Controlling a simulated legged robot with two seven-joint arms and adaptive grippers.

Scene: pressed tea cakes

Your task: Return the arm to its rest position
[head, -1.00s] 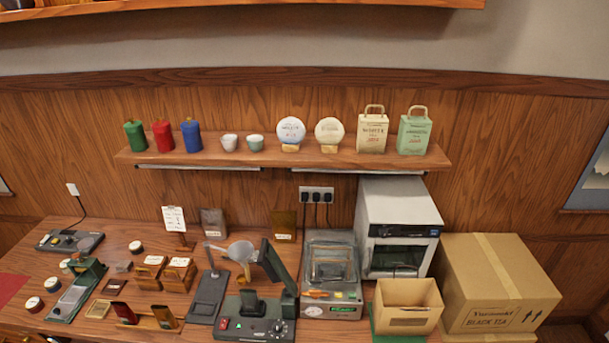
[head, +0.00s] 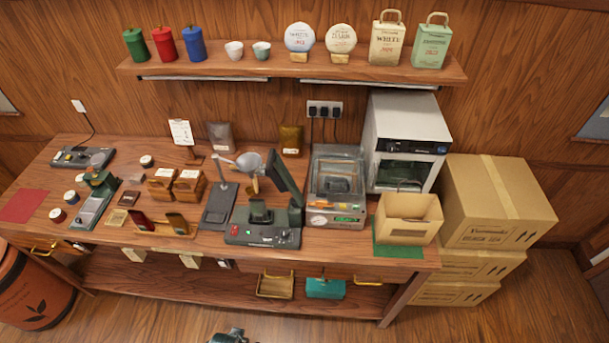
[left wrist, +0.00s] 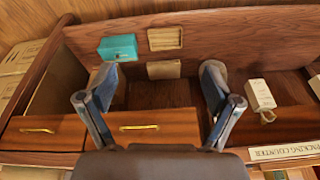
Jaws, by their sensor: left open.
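My left gripper (left wrist: 160,72) is open and empty in the left wrist view, its two dark fingers spread wide. It faces the front of the wooden packing counter, with drawers (left wrist: 152,130) close by and the lower shelf beyond. In the head view, only a small dark piece of my arm (head: 232,336) shows at the bottom edge, over the floor in front of the counter. The rest of that arm is out of view. My right gripper is in neither view.
The counter (head: 330,255) carries a press, sealer and open carton (head: 408,218). A teal box (head: 325,288) and small basket (head: 275,285) sit on its lower shelf. Stacked cartons (head: 497,200) stand right; a brown bin (head: 30,295) stands left. Floor (head: 150,320) in front is clear.

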